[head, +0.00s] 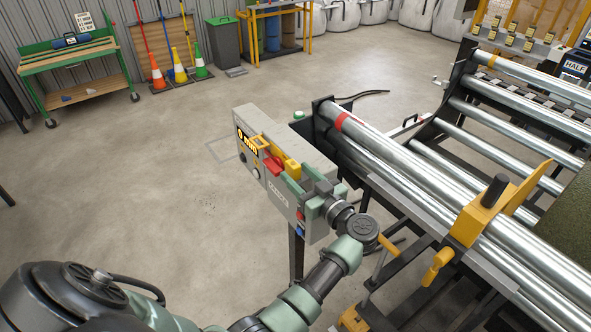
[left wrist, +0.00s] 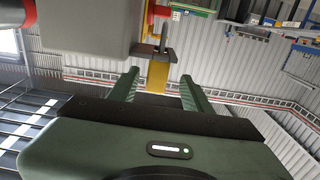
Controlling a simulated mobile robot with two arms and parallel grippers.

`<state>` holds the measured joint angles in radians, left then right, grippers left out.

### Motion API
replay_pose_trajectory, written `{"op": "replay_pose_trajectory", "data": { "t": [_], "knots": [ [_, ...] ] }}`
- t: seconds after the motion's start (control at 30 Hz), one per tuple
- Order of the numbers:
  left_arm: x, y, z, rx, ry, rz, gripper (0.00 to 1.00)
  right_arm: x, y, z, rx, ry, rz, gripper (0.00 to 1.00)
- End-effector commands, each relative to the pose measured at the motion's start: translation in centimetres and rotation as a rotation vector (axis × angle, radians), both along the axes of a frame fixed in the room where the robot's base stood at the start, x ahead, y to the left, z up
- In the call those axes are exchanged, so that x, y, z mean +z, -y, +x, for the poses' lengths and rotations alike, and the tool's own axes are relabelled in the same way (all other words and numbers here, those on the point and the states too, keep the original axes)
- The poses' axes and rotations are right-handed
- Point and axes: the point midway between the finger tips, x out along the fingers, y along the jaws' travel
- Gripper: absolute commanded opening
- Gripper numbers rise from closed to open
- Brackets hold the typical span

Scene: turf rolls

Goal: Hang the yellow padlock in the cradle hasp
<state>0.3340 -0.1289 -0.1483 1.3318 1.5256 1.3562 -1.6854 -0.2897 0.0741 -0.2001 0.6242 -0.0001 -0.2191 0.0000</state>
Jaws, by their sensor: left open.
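My left gripper (head: 320,196) is at the box's right end, close to the yellow block. In the left wrist view, my left gripper (left wrist: 160,84) is open. A yellow body, apparently the padlock (left wrist: 157,76), shows between the fingertips, with a dark plate and a thin loop above it. Contact with the fingers cannot be told. I cannot clearly make out the cradle hasp. My right gripper is out of view.
Long steel rollers (head: 430,185) and a yellow bracket (head: 480,215) lie to the right of the box. A green-framed workbench (head: 75,65), cones (head: 180,70) and a grey bin (head: 225,45) stand at the back. The floor left of the box is clear.

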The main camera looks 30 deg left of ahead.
Motion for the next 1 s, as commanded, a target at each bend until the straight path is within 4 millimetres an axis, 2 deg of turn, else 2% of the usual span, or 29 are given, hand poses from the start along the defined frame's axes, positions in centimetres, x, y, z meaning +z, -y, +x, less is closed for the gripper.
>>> {"op": "replay_pose_trajectory", "data": {
  "t": [0.33,0.5,0.73,0.77,0.93,1.0],
  "knots": [
    [0.0,-4.0,2.6,0.0,0.005,0.005,0.49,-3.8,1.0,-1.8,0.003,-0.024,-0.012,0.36],
    [0.2,-5.5,3.1,0.0,0.002,0.003,0.49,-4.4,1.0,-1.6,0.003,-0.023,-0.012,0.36],
    [0.4,-5.7,3.2,-0.001,0.001,0.003,0.49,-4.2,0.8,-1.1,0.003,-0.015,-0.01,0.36],
    [0.4,-5.6,3.2,-0.001,0.001,0.003,0.46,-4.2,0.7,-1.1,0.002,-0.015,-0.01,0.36],
    [0.4,-5.6,3.2,-0.001,0.001,0.002,0.0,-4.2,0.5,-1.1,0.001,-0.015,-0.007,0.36],
    [0.3,-5.6,3.2,-0.001,0.001,0.002,0.0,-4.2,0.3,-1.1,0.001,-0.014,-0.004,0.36]
  ]
}}
